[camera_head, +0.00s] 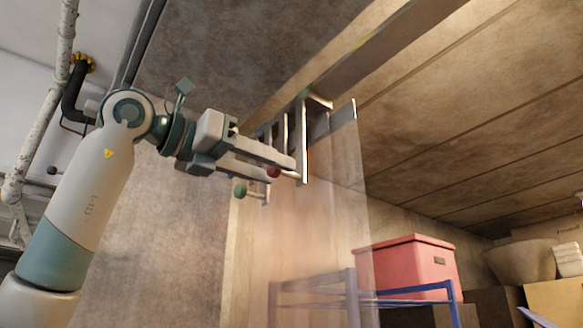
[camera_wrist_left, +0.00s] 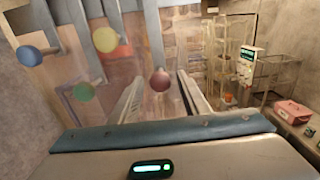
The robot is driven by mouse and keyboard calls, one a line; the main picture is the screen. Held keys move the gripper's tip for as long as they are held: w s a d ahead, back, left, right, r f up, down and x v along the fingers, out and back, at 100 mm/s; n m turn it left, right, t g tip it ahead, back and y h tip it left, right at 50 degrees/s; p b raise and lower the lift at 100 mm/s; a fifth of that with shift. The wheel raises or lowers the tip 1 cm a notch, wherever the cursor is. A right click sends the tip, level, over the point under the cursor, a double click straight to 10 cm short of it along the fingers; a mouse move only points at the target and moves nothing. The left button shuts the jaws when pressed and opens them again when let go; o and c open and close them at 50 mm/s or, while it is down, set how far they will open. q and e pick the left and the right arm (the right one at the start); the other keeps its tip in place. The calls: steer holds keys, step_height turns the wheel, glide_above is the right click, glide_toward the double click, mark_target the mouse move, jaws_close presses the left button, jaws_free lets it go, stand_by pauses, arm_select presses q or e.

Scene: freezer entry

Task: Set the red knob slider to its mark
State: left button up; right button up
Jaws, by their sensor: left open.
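The red knob (camera_wrist_left: 160,80) hangs on a grey vertical bar in the left wrist view, between the two fingers of my left gripper (camera_wrist_left: 161,77). In the head view the red knob (camera_head: 273,171) shows at the fingertips of my left gripper (camera_head: 285,169). The gripper is open around it; I cannot tell whether a finger touches it. A green knob (camera_wrist_left: 84,92), a yellow knob (camera_wrist_left: 105,40) and a blue knob (camera_wrist_left: 28,56) are on other bars to its left. I cannot make out the slider's mark. My right gripper is out of view.
A clear strip curtain (camera_head: 340,230) hangs below and beside the bars. A red box (camera_head: 410,265) stands beyond it, near a blue metal frame (camera_head: 420,290). A white pipe (camera_head: 40,120) runs along the left wall.

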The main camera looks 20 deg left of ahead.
mark_target(292, 176)
arm_select(q)
steer(key=p+x, duration=0.1)
steer(key=x, duration=0.4)
steer(key=shift+w, duration=0.1)
steer(key=shift+d, duration=0.1)
jaws_close()
